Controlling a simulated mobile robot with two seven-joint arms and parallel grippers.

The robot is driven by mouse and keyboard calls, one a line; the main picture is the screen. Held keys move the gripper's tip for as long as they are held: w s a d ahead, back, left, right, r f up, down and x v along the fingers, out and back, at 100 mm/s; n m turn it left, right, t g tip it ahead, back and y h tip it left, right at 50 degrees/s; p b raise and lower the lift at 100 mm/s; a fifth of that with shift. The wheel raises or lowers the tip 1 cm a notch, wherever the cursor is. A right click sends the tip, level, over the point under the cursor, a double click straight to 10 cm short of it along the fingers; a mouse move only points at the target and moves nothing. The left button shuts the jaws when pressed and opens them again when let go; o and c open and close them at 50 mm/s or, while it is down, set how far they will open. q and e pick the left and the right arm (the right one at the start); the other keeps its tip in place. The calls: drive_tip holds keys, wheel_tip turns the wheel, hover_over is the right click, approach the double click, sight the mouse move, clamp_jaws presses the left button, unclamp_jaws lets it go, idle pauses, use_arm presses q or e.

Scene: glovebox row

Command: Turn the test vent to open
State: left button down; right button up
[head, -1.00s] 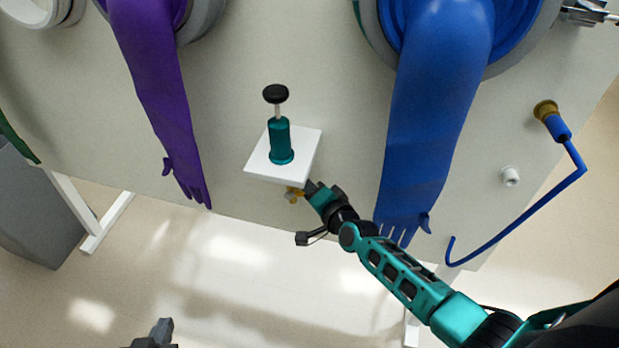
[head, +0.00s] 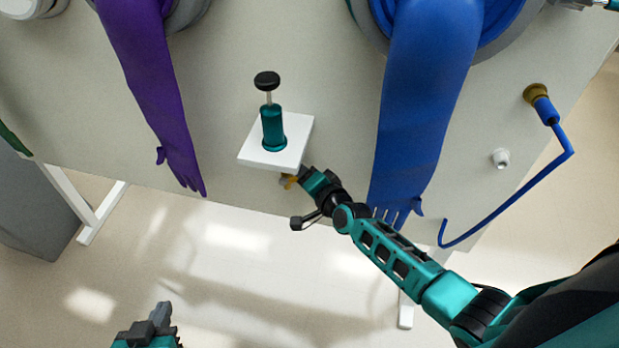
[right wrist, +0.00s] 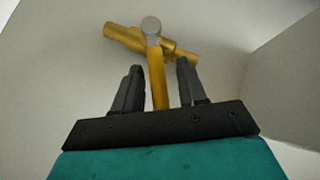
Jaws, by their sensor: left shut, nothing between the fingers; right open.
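The test vent is a small brass valve (right wrist: 128,38) on the pale panel, with a grey round hub and a yellow lever (right wrist: 157,78). In the right wrist view the lever points from the hub toward my gripper, across the line of the brass body. My right gripper (right wrist: 156,82) is open, one dark finger on each side of the lever, with visible gaps. In the head view the vent (head: 289,181) shows as a bit of yellow below the white shelf, partly hidden at the tip of my right gripper (head: 302,174). My left gripper (head: 160,314) is shut and empty at the bottom left.
The white shelf (head: 298,132) carries a teal cylinder (head: 273,130) with a black knob, close above my right gripper. A purple glove (head: 150,85) hangs at left, a blue glove (head: 420,110) at right. A blue hose (head: 520,195) hangs farther right. Floor below is clear.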

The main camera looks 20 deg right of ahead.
use_arm(q)
drive_tip(key=shift+s, duration=0.15)
use_arm(e)
drive_tip(key=v, duration=1.2)
drive_tip(key=shift+s, duration=0.35)
use_arm(q)
drive_tip(key=shift+a, duration=0.1)
use_arm(e)
drive_tip(key=shift+d, duration=0.1)
drive_tip(key=shift+c, duration=0.4)
